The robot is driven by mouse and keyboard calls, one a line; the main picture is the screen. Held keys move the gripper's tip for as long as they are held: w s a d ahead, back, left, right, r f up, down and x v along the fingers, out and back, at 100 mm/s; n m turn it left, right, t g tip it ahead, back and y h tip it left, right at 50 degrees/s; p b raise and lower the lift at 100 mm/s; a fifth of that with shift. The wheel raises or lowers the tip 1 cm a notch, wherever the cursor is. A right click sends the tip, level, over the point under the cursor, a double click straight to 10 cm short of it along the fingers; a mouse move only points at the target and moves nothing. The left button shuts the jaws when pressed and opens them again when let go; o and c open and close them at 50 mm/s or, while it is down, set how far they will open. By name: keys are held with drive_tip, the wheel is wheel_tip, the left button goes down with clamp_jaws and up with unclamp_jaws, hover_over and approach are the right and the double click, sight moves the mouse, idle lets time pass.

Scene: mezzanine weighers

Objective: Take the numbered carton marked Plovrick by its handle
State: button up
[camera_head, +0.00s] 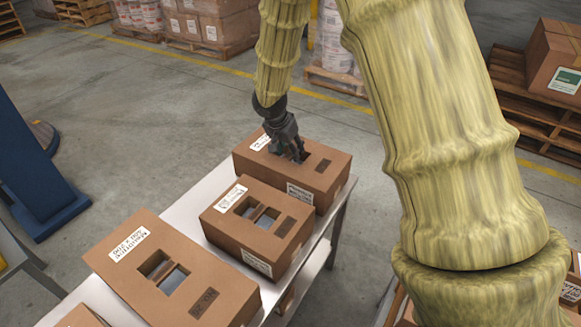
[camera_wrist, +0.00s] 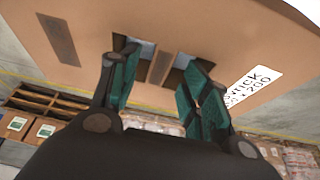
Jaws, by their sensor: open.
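The far carton (camera_head: 320,178) is brown, with a white label, a dark patch and two top openings with a cardboard handle strip between them. In the wrist view this carton (camera_wrist: 90,25) fills the upper part. Its label (camera_wrist: 250,88) is partly covered by a finger; the visible letters end like "OVRICK", with "200" below. My gripper (camera_head: 290,152) is over its top, pointing down. In the wrist view my gripper (camera_wrist: 158,72) is open, one finger at each opening, with the handle strip (camera_wrist: 160,66) between them. I cannot tell how deep the fingertips are.
Two similar cartons, a middle one (camera_head: 225,228) and a larger near one (camera_head: 130,292), stand on the same pale metal table (camera_head: 180,212). Another carton (camera_head: 80,318) shows at the bottom edge. A blue post (camera_head: 25,160) stands left. Loaded pallets line the back.

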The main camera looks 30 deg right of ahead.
drive_tip(key=shift+x, duration=1.05)
drive_tip(key=shift+c, duration=0.4)
drive_tip(key=shift+s, duration=0.1)
clamp_jaws()
